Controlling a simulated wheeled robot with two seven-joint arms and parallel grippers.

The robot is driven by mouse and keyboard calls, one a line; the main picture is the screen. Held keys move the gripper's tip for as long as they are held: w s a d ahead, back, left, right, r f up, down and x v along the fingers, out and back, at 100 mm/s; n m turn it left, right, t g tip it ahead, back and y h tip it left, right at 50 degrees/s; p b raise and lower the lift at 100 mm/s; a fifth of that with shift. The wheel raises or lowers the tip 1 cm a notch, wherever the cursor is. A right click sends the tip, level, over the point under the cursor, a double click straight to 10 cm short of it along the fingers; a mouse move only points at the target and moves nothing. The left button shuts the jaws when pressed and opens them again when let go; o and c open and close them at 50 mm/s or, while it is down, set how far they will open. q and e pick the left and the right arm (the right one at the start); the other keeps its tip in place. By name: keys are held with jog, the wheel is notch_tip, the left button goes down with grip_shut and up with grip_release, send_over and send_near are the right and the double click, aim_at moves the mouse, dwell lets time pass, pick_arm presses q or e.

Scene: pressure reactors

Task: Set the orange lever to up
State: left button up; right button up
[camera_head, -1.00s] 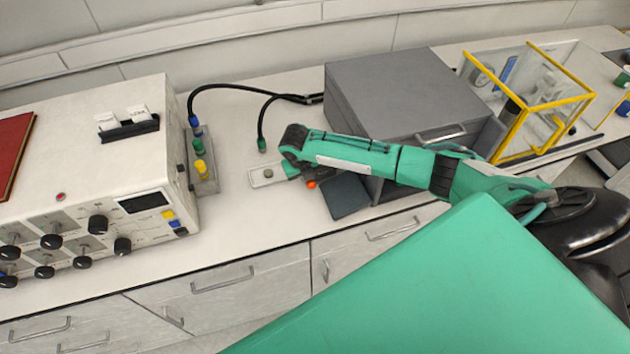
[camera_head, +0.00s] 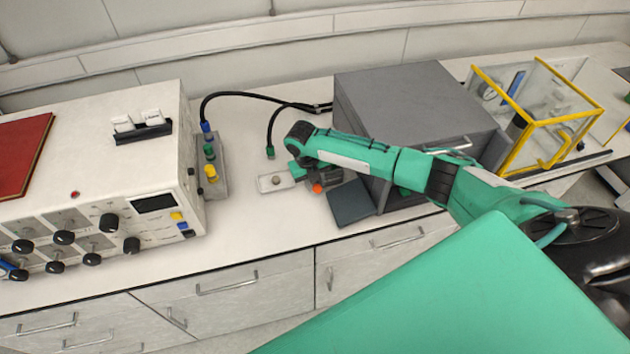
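The orange lever's round orange tip (camera_head: 318,188) shows on the bench, just left of the open dark door of the grey box. The rest of the lever is hidden or too small to make out, so I cannot tell its position. My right arm reaches in from the right, and its dark gripper (camera_head: 326,176) points down right by the orange tip. The fingers are mostly hidden under the green wrist. I cannot tell whether they touch the lever or are open or shut. My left gripper is not in view.
The grey box (camera_head: 400,100) stands behind my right forearm with its door (camera_head: 351,203) open. A small pale plate (camera_head: 274,182) lies left of the gripper. A white instrument (camera_head: 95,170) with knobs stands left. A yellow-framed case (camera_head: 535,110) stands right.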

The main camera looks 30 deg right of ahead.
jog(key=shift+w+f, duration=0.1)
jog(key=shift+w, duration=0.15)
jog(key=shift+r, duration=0.2)
notch_tip(320, 180, up, 13)
jog(key=a+b, duration=0.2)
jog(key=b, duration=0.2)
jog(key=shift+w+a+r, duration=0.15)
jog(key=shift+w+a, duration=0.05)
